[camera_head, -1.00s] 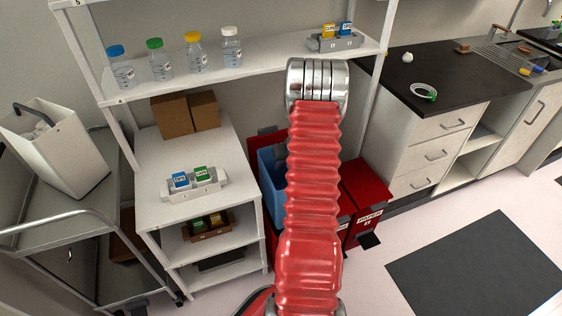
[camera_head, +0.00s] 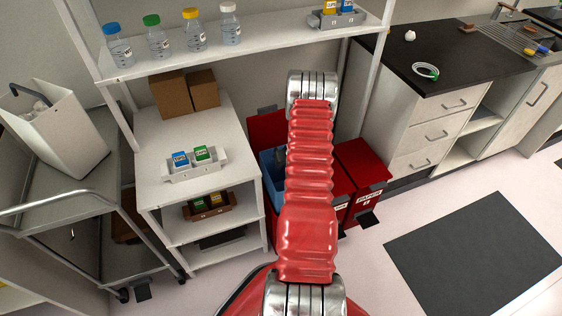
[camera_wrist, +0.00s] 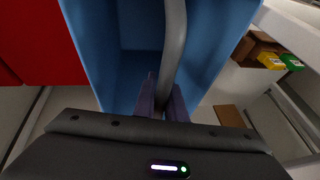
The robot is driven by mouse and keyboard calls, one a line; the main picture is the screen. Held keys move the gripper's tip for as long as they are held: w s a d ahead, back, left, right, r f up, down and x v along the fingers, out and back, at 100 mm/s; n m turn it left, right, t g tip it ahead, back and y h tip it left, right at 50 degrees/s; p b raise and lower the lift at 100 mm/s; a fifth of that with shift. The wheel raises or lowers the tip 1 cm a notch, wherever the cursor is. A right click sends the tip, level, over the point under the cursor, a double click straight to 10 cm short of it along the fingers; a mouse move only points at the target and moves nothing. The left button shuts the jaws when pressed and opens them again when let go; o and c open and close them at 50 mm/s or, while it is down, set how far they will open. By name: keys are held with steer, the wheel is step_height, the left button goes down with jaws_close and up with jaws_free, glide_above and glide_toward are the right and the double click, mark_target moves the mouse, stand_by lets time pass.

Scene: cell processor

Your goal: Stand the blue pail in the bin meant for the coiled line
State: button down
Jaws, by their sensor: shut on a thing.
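The blue pail (camera_head: 268,168) is at the open red bin (camera_head: 266,128), to the right of the white shelf unit. My arm covers its right side, and its base is hidden. It looks upright, with its lower part in the bin, but I cannot tell whether it rests on anything. In the wrist view the pail (camera_wrist: 95,45) opens below my gripper (camera_wrist: 163,100), which is shut on its grey bar handle (camera_wrist: 174,40). The coiled line (camera_head: 426,71), white with a green part, lies on the black counter.
A closed red bin marked PAPER (camera_head: 361,172) stands at the right, and another bin is mostly behind my arm. The white shelf unit (camera_head: 150,185) holds label blocks and cardboard boxes. A steel trolley (camera_head: 60,195) stands left. A dark mat (camera_head: 480,250) lies on clear floor.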

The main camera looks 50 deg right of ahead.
step_height(320, 180, down, 22)
steer(key=shift+f, duration=0.1)
stand_by(0.8)
steer(key=shift+f, duration=0.45)
stand_by(0.9)
steer(key=c, duration=1.7)
jaws_free()
steer(key=shift+c, duration=0.2)
steer(key=shift+s+r, duration=0.1)
steer(key=v, duration=1.3)
steer(key=shift+r, duration=0.2)
steer(key=shift+s, duration=0.1)
